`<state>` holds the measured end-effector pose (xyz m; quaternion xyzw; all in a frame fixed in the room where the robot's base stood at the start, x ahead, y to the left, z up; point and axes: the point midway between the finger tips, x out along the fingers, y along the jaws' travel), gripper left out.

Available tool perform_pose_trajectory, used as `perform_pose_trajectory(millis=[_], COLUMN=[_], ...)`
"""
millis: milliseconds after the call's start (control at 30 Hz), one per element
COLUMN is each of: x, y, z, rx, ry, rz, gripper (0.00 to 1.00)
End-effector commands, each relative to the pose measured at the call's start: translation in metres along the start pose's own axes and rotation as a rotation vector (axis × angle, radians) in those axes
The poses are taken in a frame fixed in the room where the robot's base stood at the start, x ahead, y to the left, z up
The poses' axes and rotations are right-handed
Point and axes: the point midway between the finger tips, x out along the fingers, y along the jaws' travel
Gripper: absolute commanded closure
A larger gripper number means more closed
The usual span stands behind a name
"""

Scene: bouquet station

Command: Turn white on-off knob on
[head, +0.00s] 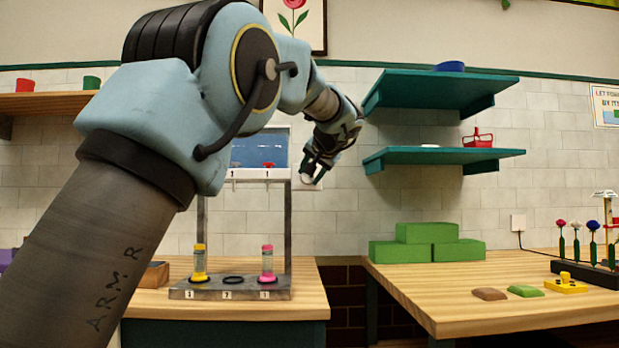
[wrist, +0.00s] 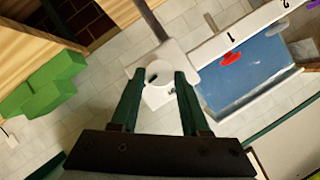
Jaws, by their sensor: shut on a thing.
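The white on-off knob (wrist: 159,72) is between the two green fingertips of my gripper (wrist: 160,76) in the wrist view, and the gripper is shut on it. A white plate (wrist: 157,98) with a partly hidden dark letter lies behind the knob. In the head view my gripper (head: 314,166) reaches the right side of the bouquet stand, near its upper right corner. The knob is mostly hidden there. Its exact turn angle is hard to tell because the fingers cover its sides.
The metal stand (head: 288,235) holds a yellow tube (head: 200,262) and a pink tube (head: 267,262) on its base. Teal shelves (head: 440,92) jut from the wall to the right of my gripper. Green blocks (head: 400,251) lie on the right table.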

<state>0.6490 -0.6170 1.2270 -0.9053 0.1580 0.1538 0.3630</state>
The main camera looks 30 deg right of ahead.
Motion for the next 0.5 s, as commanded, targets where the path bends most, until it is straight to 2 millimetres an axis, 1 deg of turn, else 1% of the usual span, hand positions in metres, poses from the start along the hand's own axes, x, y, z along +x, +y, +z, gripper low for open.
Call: perform_pose_trajectory(millis=[33, 200, 500], x=[0.0006, 0.0004, 0.0004], y=[0.0025, 0.0024, 0.0023], z=[0.0005, 0.0001, -0.0001], rx=[0.025, 0.086, 0.129], ry=[-0.001, -0.006, -0.01], rz=[-0.011, -0.042, -0.064], gripper=[1.0, 1.0, 1.0])
